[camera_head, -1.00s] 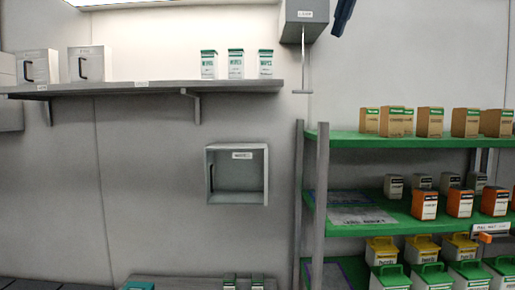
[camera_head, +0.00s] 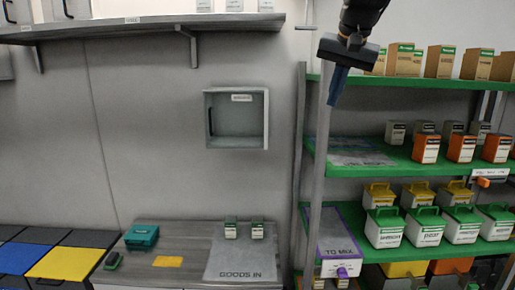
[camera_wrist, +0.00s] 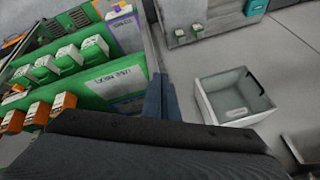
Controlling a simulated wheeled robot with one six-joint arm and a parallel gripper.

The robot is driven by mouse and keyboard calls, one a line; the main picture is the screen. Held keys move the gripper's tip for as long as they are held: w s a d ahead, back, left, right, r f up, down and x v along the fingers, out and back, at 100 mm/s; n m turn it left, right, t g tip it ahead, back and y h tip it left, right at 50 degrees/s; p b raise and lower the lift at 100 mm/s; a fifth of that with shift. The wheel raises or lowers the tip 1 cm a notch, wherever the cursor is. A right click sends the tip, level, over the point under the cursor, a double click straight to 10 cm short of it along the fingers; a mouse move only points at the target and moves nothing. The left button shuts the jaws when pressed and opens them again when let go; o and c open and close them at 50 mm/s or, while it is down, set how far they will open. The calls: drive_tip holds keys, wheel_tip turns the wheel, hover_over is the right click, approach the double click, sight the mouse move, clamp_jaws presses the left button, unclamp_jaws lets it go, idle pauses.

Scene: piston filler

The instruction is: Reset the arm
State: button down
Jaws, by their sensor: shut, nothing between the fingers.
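My gripper (camera_head: 338,85) hangs at the top right of the head view, in front of the shelf rack. Its blue fingers point down and are shut with nothing between them. In the wrist view the blue fingers (camera_wrist: 160,97) show together at the middle, above a dark gripper body. My gripper is apart from the rack and its goods.
A green shelf rack (camera_head: 400,167) with several boxes and tubs stands right. A wall hatch (camera_head: 236,118) is at the middle. A grey counter (camera_head: 185,235) holds a teal case (camera_head: 142,237) and two small containers. A wall shelf (camera_head: 150,27) runs above.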

drive_tip(key=s+f+n+g+b, duration=0.1)
drive_tip(key=s+f, duration=0.2)
drive_tip(key=f, duration=0.9)
drive_tip(key=s+f+n+g+b, duration=0.15)
drive_tip(key=s+f, duration=0.25)
drive_tip(key=f, duration=0.8)
drive_tip(key=s+f+n+g+b, duration=0.1)
drive_tip(key=s+f+b, duration=0.1)
drive_tip(key=s+f, duration=0.6)
drive_tip(key=s+f+n+g+b, duration=0.1)
drive_tip(key=s+f, duration=0.7)
drive_tip(key=f, duration=0.5)
drive_tip(key=shift+s+a+h+b, duration=0.25)
drive_tip(key=shift+s+h+b, duration=0.05)
drive_tip(key=shift+s+b, duration=0.1)
drive_tip(key=shift+n, duration=0.25)
